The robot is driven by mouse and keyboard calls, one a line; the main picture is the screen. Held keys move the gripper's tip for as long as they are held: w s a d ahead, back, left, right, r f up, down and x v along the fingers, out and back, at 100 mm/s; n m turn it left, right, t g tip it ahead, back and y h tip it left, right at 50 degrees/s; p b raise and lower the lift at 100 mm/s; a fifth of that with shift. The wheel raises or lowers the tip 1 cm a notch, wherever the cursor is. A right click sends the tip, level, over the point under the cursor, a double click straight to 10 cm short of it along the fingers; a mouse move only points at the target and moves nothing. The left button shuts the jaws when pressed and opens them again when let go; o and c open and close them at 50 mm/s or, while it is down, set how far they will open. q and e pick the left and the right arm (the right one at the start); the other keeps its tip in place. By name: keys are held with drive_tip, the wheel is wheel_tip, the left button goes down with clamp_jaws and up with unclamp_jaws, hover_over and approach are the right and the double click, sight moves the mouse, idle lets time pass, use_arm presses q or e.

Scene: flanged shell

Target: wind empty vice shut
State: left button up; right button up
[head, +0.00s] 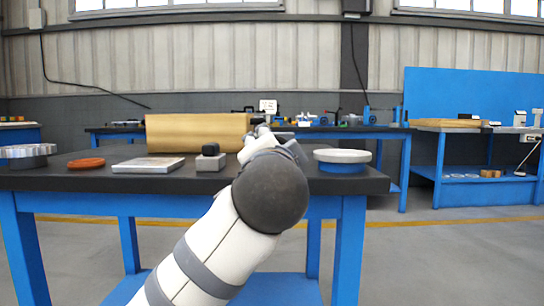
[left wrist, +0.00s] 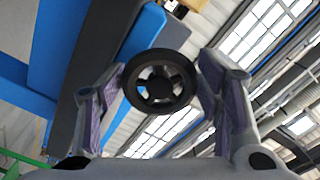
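In the left wrist view a black spoked handwheel (left wrist: 160,85) faces the camera, between the tips of my left gripper (left wrist: 160,84). The two fingers, with purple-grey pads, are spread wide on either side of its rim. I cannot tell whether the pads touch it. In the head view my left arm reaches over the table's front edge and its dark round joint hides most of the left gripper (head: 262,128). The vice's jaws cannot be made out; the arm may cover them. My right gripper is not in view.
The dark-topped blue table (head: 110,184) holds a toothed grey disc (head: 28,153), an orange disc (head: 86,163), a pale plate (head: 148,165), a grey block with a black top (head: 210,158), a large brass-coloured piece (head: 197,133) and a white-topped round part (head: 342,158). Floor at the right is clear.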

use_arm(q)
drive_tip(key=s, duration=0.8)
